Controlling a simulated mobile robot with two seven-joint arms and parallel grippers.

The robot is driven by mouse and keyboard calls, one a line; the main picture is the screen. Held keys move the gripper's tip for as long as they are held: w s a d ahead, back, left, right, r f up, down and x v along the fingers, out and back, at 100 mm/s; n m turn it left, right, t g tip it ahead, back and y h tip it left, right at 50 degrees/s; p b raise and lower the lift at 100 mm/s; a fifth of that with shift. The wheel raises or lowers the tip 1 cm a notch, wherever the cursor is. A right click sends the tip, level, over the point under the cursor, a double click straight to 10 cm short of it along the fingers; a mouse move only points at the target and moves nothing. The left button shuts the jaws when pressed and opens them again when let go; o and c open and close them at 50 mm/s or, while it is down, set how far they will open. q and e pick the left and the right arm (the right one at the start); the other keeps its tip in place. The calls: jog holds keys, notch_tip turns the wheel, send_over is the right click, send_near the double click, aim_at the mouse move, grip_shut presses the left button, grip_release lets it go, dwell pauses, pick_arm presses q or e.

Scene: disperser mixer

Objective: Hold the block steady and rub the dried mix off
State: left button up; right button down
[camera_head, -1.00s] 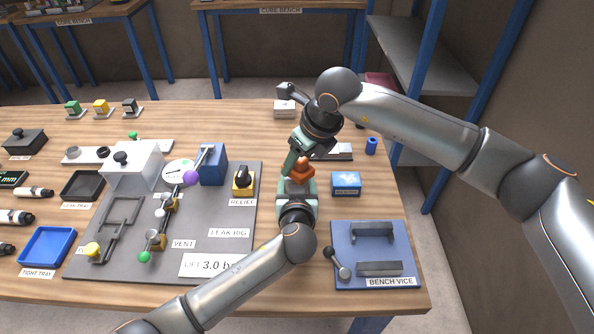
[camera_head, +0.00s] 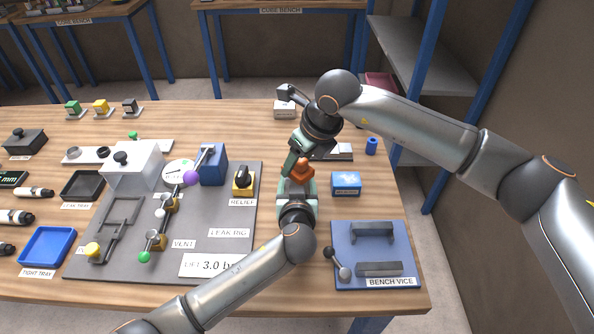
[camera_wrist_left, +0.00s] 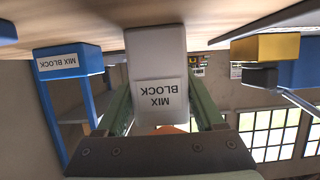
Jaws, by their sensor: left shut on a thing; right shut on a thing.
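A pale grey block labelled MIX BLOCK (camera_wrist_left: 157,65) fills the middle of the left wrist view, between the green fingers of my left gripper (camera_wrist_left: 163,108), which is shut on it. In the head view my left gripper (camera_head: 299,186) comes in from below, and the pale block is mostly hidden there. My right gripper (camera_head: 295,163) points down from above, shut, close to the left one. An orange piece (camera_head: 303,170) shows at its fingertips, between the two grippers; its contact with the block is hard to make out. Dried mix cannot be made out.
A blue labelled block (camera_head: 346,184) stands just right of the grippers. The bench vice (camera_head: 345,275) is at front right. The leak rig board (camera_head: 215,262), with levers and a relief valve (camera_head: 243,183), lies to the left. A blue cylinder (camera_head: 371,145) stands behind right.

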jog(key=shift+f, duration=0.75)
jog(key=shift+w+r, duration=0.1)
jog(key=shift+w, duration=2.1)
jog(key=shift+f, duration=0.2)
jog(key=shift+s, duration=0.15)
jog(key=shift+s+f, duration=0.1)
jog(key=shift+s, duration=2.05)
jog(key=shift+r, duration=1.15)
